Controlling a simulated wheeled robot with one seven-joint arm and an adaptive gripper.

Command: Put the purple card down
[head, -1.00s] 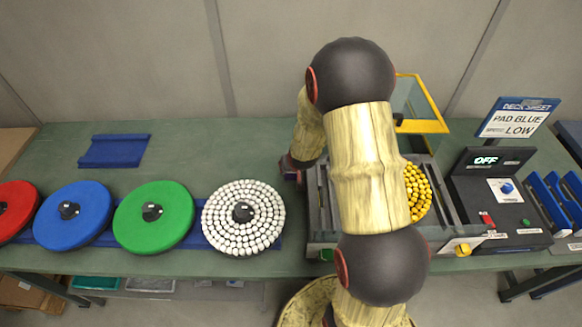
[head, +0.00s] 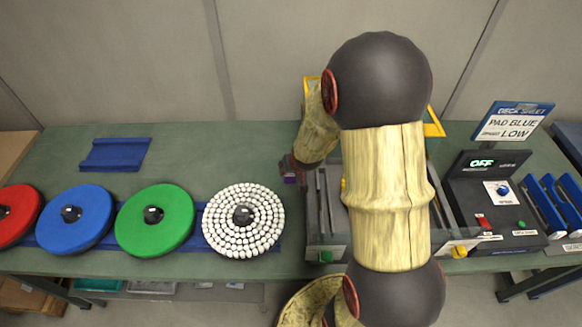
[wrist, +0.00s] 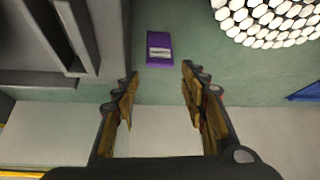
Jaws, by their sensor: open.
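The purple card (wrist: 159,49) with a pale label lies on the green table in the wrist view, between a grey machine and a disc of white pads. In the head view only a small part of the purple card (head: 290,180) shows below my gripper (head: 291,168). In the wrist view my gripper (wrist: 159,77) is open, with nothing between its fingers. The card lies just beyond the fingertips, apart from both.
The grey machine (head: 327,240) stands close to the right of the card, and the white-studded disc (head: 265,215) to its left. Green, blue and red discs stand farther left. A control box (head: 490,205) is at the right. Table behind the discs is mostly clear.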

